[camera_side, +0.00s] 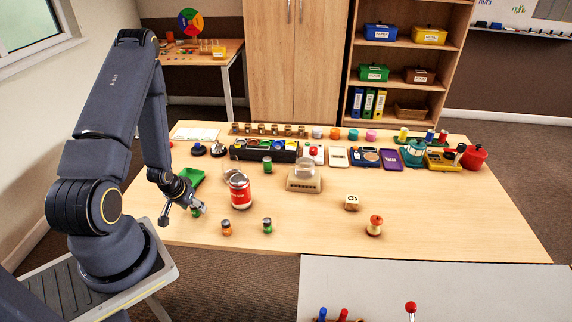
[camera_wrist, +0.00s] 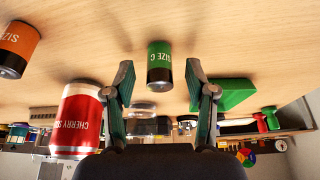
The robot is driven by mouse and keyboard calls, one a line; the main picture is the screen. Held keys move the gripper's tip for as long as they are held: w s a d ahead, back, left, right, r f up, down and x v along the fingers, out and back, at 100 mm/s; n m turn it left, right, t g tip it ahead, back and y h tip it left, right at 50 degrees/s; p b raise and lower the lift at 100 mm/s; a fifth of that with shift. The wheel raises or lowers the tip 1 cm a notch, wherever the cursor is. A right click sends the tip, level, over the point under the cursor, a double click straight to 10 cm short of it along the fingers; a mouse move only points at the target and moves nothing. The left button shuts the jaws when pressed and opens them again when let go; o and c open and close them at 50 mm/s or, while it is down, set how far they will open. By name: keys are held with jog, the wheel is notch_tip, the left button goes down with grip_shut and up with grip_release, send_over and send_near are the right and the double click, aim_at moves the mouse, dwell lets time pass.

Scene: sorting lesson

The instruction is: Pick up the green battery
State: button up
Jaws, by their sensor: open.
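A green battery marked SIZE C (camera_wrist: 159,63) with a dark end shows upright between my gripper's fingertips (camera_wrist: 160,78) in the wrist view. My gripper is open and empty, with a finger on each side of the battery and gaps between. In the side view my gripper (camera_side: 197,204) is low over the table's left front, and a small green battery (camera_side: 195,212) beside it is partly hidden. Two more green battery-like cylinders stand on the table, one at the front (camera_side: 267,225) and one farther back (camera_side: 267,165).
A red cherry can (camera_side: 241,194) and an orange battery (camera_side: 227,228) stand to my gripper's right. A green tray (camera_side: 193,176) lies behind it. The table's front right is clear.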

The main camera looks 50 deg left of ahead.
jog(key=shift+w+a+f, duration=0.1)
jog(key=shift+w+f, duration=0.1)
jog(key=shift+f, duration=0.35)
grip_shut()
